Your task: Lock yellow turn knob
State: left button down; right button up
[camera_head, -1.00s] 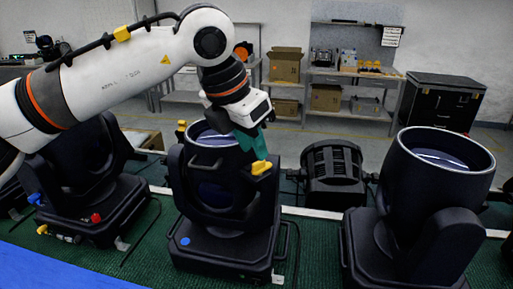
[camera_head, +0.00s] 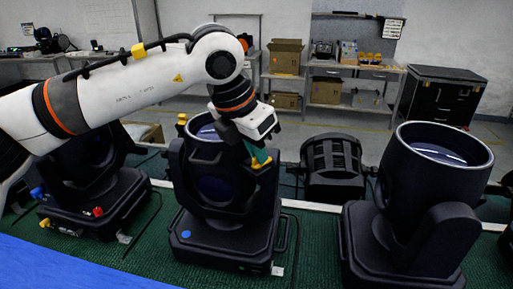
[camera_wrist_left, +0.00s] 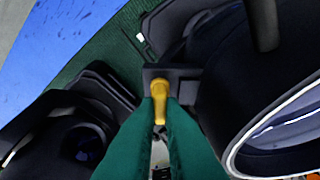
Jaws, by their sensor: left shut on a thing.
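The yellow turn knob (camera_head: 261,164) sits on the right arm of the middle par can's (camera_head: 225,243) black yoke. My left gripper (camera_head: 259,156) reaches down to it from above, and its green fingers meet at the knob. In the left wrist view the knob (camera_wrist_left: 159,97) shows as a yellow lever between the two green fingertips (camera_wrist_left: 160,112), which are shut on it. The fingers hide part of the knob. My right gripper is in neither view.
A second yellow knob (camera_head: 182,120) is on the left of the same yoke. Another par can (camera_head: 420,215) stands close on the right, and a dark fixture (camera_head: 332,167) lies behind. A fixture (camera_head: 95,195) with coloured knobs stands left. Green carpet (camera_head: 315,250) is free in front.

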pick_arm(q)
jog(key=shift+f+b, duration=0.1)
jog(key=shift+b, duration=0.35)
jog(key=n+y+b, duration=0.1)
jog(key=n+b, duration=0.1)
jog(key=b, duration=0.1)
jog(key=n+t+y+b, duration=0.1)
jog(key=n+b, duration=0.2)
jog(key=b, duration=0.1)
jog(key=shift+s+d+f+n+b, duration=0.1)
jog(key=shift+d+f+n+b, duration=0.1)
jog(key=shift+n+b, duration=0.1)
jog(key=n+y+b, duration=0.1)
jog(key=n+b, duration=0.1)
jog(key=shift+r+n, duration=0.15)
jog(key=shift+n, duration=0.25)
jog(key=n+y+b, duration=0.1)
jog(key=n, duration=0.1)
jog(key=n+b, duration=0.1)
jog(key=n, duration=0.1)
jog(key=shift+d+r+y, duration=0.15)
jog(key=shift+y, duration=0.25)
jog(key=n, duration=0.3)
jog(key=shift+r+y, duration=0.1)
jog(key=shift+y, duration=0.3)
jog(key=shift+n+g+y, duration=0.4)
jog(key=shift+n+y, duration=0.1)
jog(key=shift+n, duration=0.8)
